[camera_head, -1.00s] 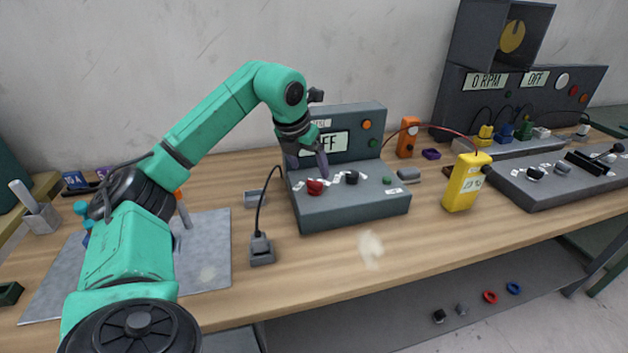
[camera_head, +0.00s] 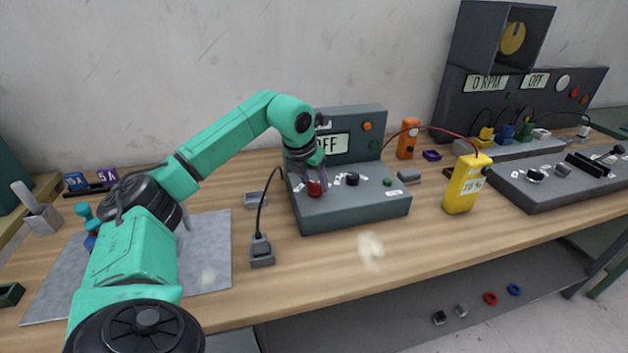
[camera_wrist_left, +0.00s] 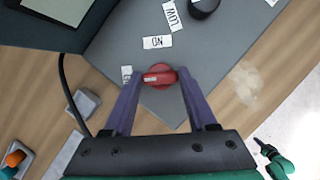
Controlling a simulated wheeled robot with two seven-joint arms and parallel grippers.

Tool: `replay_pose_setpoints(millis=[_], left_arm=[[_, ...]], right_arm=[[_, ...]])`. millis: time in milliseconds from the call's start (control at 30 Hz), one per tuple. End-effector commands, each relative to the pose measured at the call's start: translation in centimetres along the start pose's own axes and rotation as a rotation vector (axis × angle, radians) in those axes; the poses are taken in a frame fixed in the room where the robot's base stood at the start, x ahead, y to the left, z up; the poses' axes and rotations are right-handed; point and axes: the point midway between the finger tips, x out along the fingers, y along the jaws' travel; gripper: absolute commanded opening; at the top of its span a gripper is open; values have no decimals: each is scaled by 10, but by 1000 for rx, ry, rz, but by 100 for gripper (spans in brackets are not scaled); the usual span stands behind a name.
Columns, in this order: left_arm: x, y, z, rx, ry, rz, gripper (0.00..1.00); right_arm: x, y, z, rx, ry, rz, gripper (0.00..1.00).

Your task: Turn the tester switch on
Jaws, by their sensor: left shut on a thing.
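The grey tester (camera_head: 372,209) stands on the bench, and its display (camera_head: 328,144) ends in "FF", the rest hidden by my arm. Its red switch knob (camera_head: 315,188) is at the left of the sloped panel. In the left wrist view the red knob (camera_wrist_left: 159,76) sits between the fingertips, near an "ON" label (camera_wrist_left: 157,42). My left gripper (camera_head: 311,178) reaches down from above and is shut on the knob; the wrist view shows the gripper (camera_wrist_left: 160,84) too. A black knob (camera_head: 352,179) is right of the red one.
A yellow meter (camera_head: 463,184) stands right of the tester, with an orange device (camera_head: 408,138) behind. A grey plug (camera_head: 261,250) on a black cable lies left of the tester.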

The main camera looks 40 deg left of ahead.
Motion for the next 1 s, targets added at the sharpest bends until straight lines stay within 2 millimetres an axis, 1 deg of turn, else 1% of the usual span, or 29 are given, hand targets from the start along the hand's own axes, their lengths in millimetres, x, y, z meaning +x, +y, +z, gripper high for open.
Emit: replay_pose_setpoints(millis=[167, 367, 667, 1000], left_arm=[[-1, 1, 0, 37, 2, -15, 2], [-1, 2, 0, 138, 2, -57, 2], [-3, 3, 2, 380, 0, -159, 2], [-4, 4, 4, 676, -1, -285, 2]], right_arm=[[-2, 0, -1, 0, 1, 0, 0], [-8, 0, -1, -1, 1, 0, 0], [-23, 0, -3, -1, 1, 0, 0], [-47, 0, -5, -1, 1, -1, 0]])
